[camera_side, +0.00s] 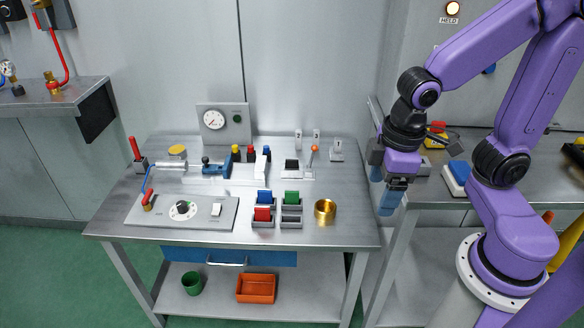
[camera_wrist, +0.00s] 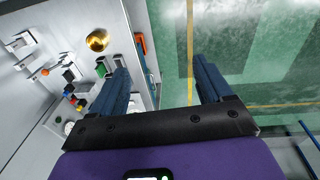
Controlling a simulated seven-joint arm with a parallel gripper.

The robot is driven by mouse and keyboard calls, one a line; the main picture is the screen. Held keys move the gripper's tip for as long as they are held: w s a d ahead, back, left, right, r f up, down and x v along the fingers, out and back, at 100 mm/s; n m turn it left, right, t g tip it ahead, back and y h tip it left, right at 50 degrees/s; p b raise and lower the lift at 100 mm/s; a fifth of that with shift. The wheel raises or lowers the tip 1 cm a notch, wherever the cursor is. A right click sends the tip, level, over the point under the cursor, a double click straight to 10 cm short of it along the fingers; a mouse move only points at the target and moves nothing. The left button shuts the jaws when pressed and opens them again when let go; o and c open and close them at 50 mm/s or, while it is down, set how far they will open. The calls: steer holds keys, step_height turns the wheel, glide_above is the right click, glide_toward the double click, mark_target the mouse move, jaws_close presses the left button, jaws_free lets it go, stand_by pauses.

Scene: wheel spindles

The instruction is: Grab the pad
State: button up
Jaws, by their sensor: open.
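Several small pads or blocks stand in dark holders at the front middle of the steel table. In the side view they are a blue one (camera_side: 264,196), a green one (camera_side: 292,197), a red one (camera_side: 262,214) and a dark grey one (camera_side: 291,217). The frames do not show which is the task's pad. My gripper (camera_side: 383,190) hangs right of the table's right edge, apart from the pads, with blue fingers open and empty. In the wrist view my open fingers (camera_wrist: 161,70) have the green pad (camera_wrist: 101,70) to their left, partly crowded by the left finger.
A brass cup (camera_side: 325,211) stands between the pads and my gripper. A control panel (camera_side: 182,211) with a dial lies at the front left. A blue clamp fixture (camera_side: 217,168) and a lever unit (camera_side: 310,160) stand behind. Floor is open below my gripper.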

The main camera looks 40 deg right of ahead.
steer(key=w+a+f+m+t+h, duration=0.1)
steer(key=w+m, duration=0.4)
steer(key=w, duration=0.8)
steer(key=m+t+h, duration=0.2)
steer(key=m+h, duration=0.1)
steer(key=m, duration=1)
glide_above(292, 160)
steer(key=s+a, duration=0.2)
steer(key=s, duration=0.1)
step_height(292, 160, down, 21)
steer(key=shift+w+x, duration=0.15)
steer(key=shift+x, duration=1.3)
steer(key=shift+w+x, duration=0.2)
steer(key=shift+x, duration=1.25)
steer(key=shift+a+r, duration=0.1)
steer(key=shift+a, duration=0.05)
steer(key=shift+c, duration=0.4)
steer(key=c, duration=1)
steer(key=shift+c, duration=0.4)
